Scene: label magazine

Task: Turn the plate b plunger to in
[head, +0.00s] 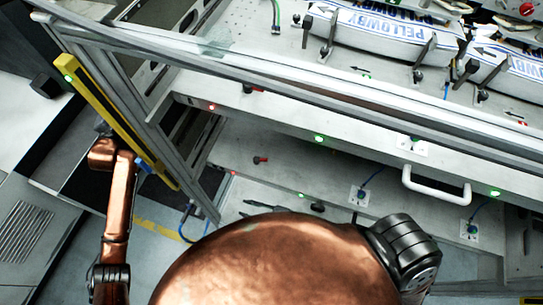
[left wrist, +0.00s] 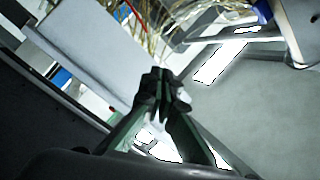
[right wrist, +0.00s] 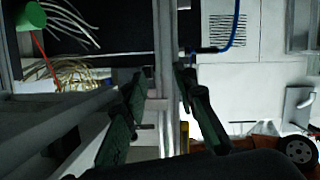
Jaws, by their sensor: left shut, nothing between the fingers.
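In the head view a small red-and-dark knob (head: 261,160) sits on the lower pale plate, and a similar one (head: 247,88) sits on the ledge above. They look like plungers; I cannot read which is plate b or whether either is in. My right gripper (right wrist: 163,75) is open and empty in its wrist view, a grey upright behind its fingers. In the head view my copper right arm hides most of it. My left gripper (left wrist: 164,85) is shut and empty in its wrist view, fingertips together near a pale panel.
A grey metal frame and a yellow bar (head: 115,120) stand at the left. A white handle (head: 436,185) is on the front at the right. Labelled white packs (head: 385,35) lie on the upper deck. Loose wires (left wrist: 165,30) hang in the left wrist view.

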